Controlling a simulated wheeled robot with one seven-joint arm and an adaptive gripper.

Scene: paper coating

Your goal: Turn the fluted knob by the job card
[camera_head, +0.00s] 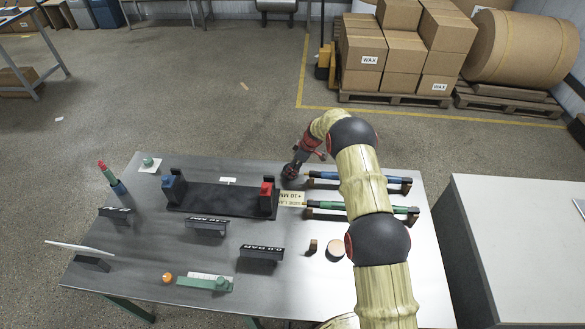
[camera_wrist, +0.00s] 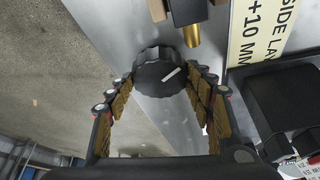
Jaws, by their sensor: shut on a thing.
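The fluted knob (camera_wrist: 160,66) is a dark scalloped disc with a white pointer line on its face, seen in the wrist view. My gripper (camera_wrist: 163,80) has a finger at each side of the knob's rim and is shut on it. In the head view, my gripper (camera_head: 299,162) is over the knob at the table's back edge, and hides most of it. The cream job card (camera_wrist: 262,30), with "+10 MM" on it, is to the right of the knob in the wrist view. In the head view the card (camera_head: 291,198) lies just in front of it.
A black base (camera_head: 222,201) with blue and red blocks stands to the left of my gripper. Blue (camera_head: 337,175) and green (camera_head: 350,208) rods on stands lie to the right, partly behind my arm. Several black label stands are on the table (camera_head: 145,255). The front middle has bare room.

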